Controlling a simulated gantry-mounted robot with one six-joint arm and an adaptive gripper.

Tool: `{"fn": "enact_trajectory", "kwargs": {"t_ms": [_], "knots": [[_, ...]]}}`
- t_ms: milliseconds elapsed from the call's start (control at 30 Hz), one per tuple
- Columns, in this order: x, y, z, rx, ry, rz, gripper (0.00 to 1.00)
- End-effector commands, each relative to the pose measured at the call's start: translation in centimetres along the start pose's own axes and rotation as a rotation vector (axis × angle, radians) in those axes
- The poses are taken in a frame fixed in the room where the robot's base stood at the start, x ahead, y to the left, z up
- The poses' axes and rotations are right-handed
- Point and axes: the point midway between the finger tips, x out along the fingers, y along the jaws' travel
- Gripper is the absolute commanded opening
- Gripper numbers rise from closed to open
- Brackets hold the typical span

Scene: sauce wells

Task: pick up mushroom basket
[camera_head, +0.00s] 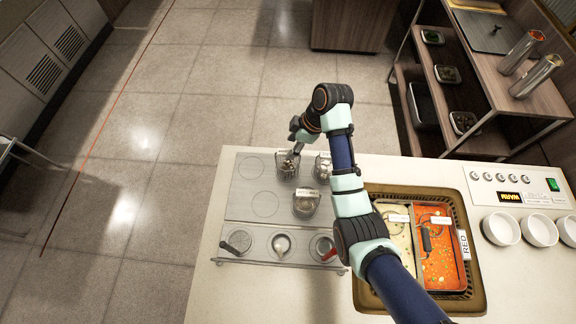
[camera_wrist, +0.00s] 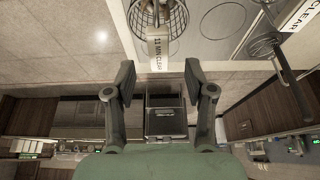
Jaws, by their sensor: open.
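Several wire baskets with labelled handles sit in the wells of the steel cooker at the left of the counter. One basket (camera_head: 287,165) is at the back left, one (camera_head: 322,166) is beside it, and one (camera_head: 306,206) is nearer the front. I cannot tell which holds mushrooms. My gripper (camera_head: 296,149) is at the back-left basket in the head view. In the wrist view my gripper (camera_wrist: 160,84) has its fingers apart and empty. A wire basket (camera_wrist: 158,14) with a labelled handle (camera_wrist: 158,48) lies just beyond the fingertips, the handle roughly centred between them.
Another black handle (camera_wrist: 280,55) with a label is at the right in the wrist view. A tray of soups (camera_head: 438,250) and white bowls (camera_head: 501,228) stand to the right. Floor lies open left of the counter.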

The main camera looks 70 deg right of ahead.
Motion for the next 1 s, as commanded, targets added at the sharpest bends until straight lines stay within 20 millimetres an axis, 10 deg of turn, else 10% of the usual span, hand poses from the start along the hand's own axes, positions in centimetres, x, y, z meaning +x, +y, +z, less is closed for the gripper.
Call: {"fn": "enact_trajectory", "kwargs": {"t_ms": [300,567,867,1000], "knots": [[4.9,0.0,0.4,0.001,0.000,0.000,0.54],[5.0,0.1,0.3,0.001,-0.001,0.001,0.53],[5.0,0.1,0.3,0.001,-0.001,0.001,0.03],[5.0,0.1,0.3,0.000,0.000,0.002,0.00]]}}
